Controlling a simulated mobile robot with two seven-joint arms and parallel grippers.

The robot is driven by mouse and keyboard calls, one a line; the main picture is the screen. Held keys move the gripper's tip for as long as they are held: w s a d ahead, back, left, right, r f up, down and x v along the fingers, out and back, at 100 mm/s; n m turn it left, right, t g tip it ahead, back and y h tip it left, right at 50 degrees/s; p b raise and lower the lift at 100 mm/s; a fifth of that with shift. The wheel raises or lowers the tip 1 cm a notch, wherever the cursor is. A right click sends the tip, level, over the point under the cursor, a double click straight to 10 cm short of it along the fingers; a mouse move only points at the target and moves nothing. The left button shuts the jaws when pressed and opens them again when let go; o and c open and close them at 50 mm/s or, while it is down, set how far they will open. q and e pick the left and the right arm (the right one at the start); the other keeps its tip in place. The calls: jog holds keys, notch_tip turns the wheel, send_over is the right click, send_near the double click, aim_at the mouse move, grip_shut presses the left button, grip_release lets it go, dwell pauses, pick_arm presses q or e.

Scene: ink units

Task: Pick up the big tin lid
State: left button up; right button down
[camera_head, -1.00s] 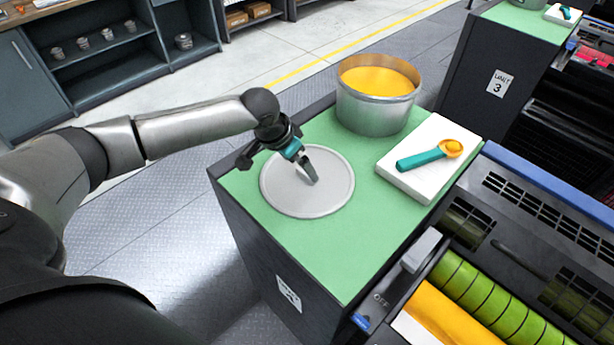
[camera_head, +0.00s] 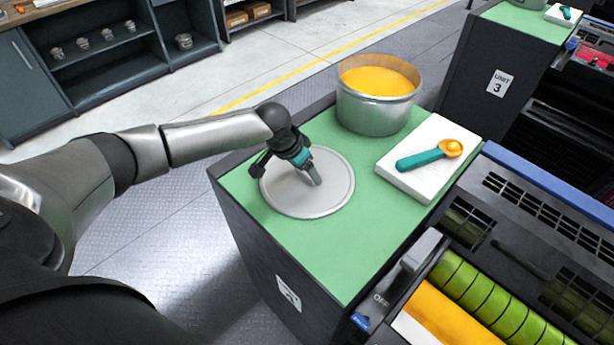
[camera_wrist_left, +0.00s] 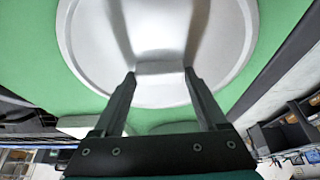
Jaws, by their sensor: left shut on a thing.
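The big tin lid (camera_head: 332,200) is a round grey disc with a raised rim. It lies on the green top of a dark cabinet, and I see no clear gap under it. My left gripper (camera_head: 316,182) points down at the middle of the lid. In the left wrist view the lid (camera_wrist_left: 218,75) fills the upper middle, and the two fingers of the left gripper (camera_wrist_left: 160,74) stand on either side of a small grey raised part at its centre. The left gripper is shut on the lid there. My right gripper is not in view.
An open tin of yellow ink (camera_head: 376,112) stands behind the lid. A white pad (camera_head: 419,182) with a teal-handled scoop (camera_head: 424,159) lies to the right. The press with green and yellow rollers (camera_head: 480,295) borders the green top (camera_head: 330,250), whose front is bare.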

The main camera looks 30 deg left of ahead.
pick_arm(q)
jog(key=c, duration=0.8)
jog(key=shift+o, duration=0.2)
